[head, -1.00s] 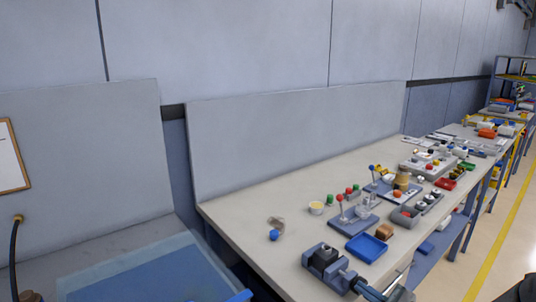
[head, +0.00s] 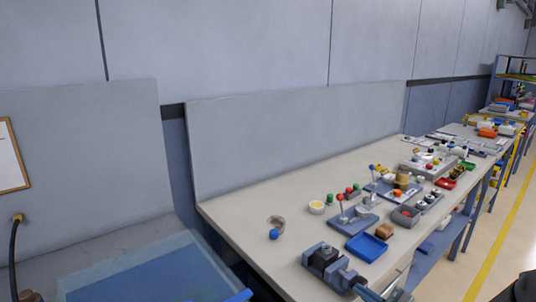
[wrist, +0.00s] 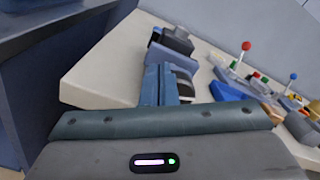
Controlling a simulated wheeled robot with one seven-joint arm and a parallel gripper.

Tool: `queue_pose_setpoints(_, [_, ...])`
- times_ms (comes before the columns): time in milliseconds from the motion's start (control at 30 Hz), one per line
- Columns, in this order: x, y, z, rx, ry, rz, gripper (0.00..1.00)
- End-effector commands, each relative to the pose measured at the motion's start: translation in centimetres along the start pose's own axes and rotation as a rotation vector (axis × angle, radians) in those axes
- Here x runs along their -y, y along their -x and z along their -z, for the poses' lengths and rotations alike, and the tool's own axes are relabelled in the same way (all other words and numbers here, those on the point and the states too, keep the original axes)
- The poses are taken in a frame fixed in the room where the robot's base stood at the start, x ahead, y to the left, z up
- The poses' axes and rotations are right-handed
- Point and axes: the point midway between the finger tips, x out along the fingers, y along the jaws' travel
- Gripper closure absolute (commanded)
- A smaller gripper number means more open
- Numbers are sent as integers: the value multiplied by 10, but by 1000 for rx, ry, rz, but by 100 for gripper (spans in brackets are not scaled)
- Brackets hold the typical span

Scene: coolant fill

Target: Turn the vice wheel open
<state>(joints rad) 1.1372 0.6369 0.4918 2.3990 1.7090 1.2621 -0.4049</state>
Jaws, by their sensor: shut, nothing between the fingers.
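The blue-grey vice (head: 340,277) stands at the near end of the bench, with a dark block (head: 325,256) at its jaws. Its screw end runs toward the bottom right, where a pale metal part (head: 397,285) shows; I cannot tell whether this is the wheel. In the wrist view the vice (wrist: 153,84) lies just beyond my gripper (wrist: 160,121), with its dark block (wrist: 176,40) at the far end. My gripper is shut and empty. It hides the near end of the vice, so I cannot tell whether it touches the wheel.
A blue tray (head: 366,247) lies close beside the vice, and a lever stand (head: 352,220) is behind it. A blue ball-ended part (head: 274,235) lies to the left. The bench top (head: 255,225) is clear at its left end. Several fittings crowd the far part.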

Motion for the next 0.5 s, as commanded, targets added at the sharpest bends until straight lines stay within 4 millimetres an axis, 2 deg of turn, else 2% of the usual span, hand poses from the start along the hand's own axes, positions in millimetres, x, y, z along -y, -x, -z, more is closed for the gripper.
queue_pose_setpoints(167, [0, 7, -2, 0, 0, 0, 100])
queue_pose_setpoints(500, [0, 47, -3, 1, 1, 1, 100])
